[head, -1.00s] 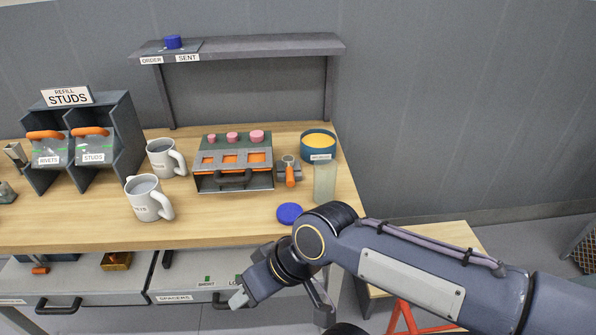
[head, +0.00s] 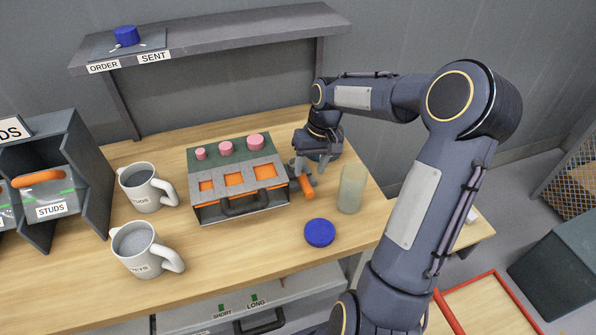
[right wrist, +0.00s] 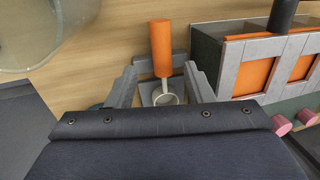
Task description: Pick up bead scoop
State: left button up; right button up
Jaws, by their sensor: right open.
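The bead scoop has an orange handle (head: 307,188) and a small metal ring-like bowl. It lies on a grey rest right of the grey box with orange windows. In the right wrist view, its handle (right wrist: 160,48) points away and its bowl lies between the fingers. My right gripper (head: 311,166) is open just above the scoop; in the right wrist view its fingers (right wrist: 163,84) stand either side of it, apart from it. In the head view, the gripper hides part of the scoop's bowl end. My left gripper is not in view.
The grey box (head: 240,180) with pink knobs is close left of the scoop. A translucent cup (head: 351,188) and a blue disc (head: 319,232) are to its right and front. My gripper mostly hides the teal bowl. Two mugs (head: 146,190) stand further left.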

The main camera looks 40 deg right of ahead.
aim_at(306, 181)
jog(key=f, duration=0.2)
jog(key=a+f, duration=0.1)
jog(key=f, duration=0.2)
jog(key=shift+s+a+p, duration=0.1)
jog(key=shift+a+p, duration=0.1)
jog(key=shift+p, duration=0.15)
grip_shut()
